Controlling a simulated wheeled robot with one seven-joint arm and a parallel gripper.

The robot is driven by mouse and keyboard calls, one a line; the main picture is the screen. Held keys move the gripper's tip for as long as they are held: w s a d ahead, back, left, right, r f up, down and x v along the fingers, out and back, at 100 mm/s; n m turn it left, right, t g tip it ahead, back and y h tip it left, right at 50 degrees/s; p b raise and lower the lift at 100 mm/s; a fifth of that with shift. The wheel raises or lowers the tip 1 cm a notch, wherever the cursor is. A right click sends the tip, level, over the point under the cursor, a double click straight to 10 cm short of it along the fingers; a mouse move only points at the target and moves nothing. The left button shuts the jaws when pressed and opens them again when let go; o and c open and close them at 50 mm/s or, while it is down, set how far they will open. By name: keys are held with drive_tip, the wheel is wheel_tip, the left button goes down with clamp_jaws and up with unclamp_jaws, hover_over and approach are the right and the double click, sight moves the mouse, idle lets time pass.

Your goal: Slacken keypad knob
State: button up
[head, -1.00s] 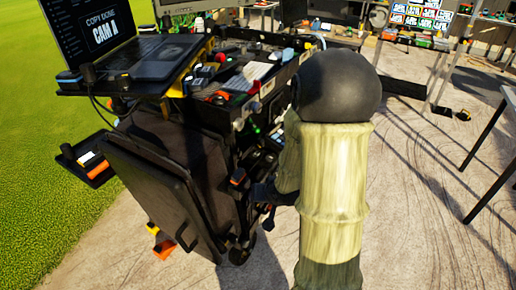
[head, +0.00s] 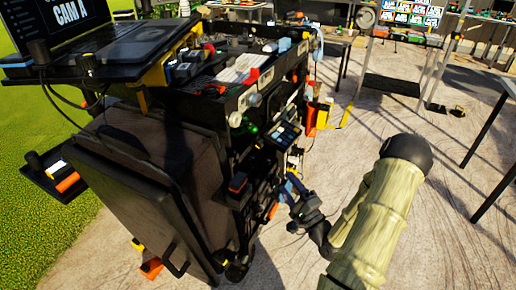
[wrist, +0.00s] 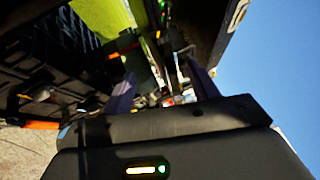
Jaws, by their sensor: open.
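A small dark keypad (head: 285,134) with lit keys sticks out from the right side of the black video cart (head: 172,160) in the head view. I cannot make out its knob clearly. My gripper (head: 288,183) is below the keypad, close to the cart's right side, with its bluish fingers pointing toward the cart. In the wrist view my gripper (wrist: 163,90) has its two fingers well apart, with nothing seen held between them. The keypad and knob cannot be told apart in the dark, blurred wrist view.
A laptop (head: 145,38) and a control panel crowd the cart's top. A side tray (head: 60,178) juts out at the left. An orange pouch (head: 311,118) hangs at the cart's far right corner. The paving right of the cart is open up to a table leg (head: 488,190).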

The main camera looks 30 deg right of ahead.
sight(260, 146)
drive_tip(key=shift+r, duration=0.1)
drive_tip(key=x, duration=1.7)
drive_tip(key=shift+w+a+b, duration=0.15)
drive_tip(key=shift+a+b, duration=0.05)
drive_tip(key=shift+b, duration=0.1)
drive_tip(key=c, duration=1)
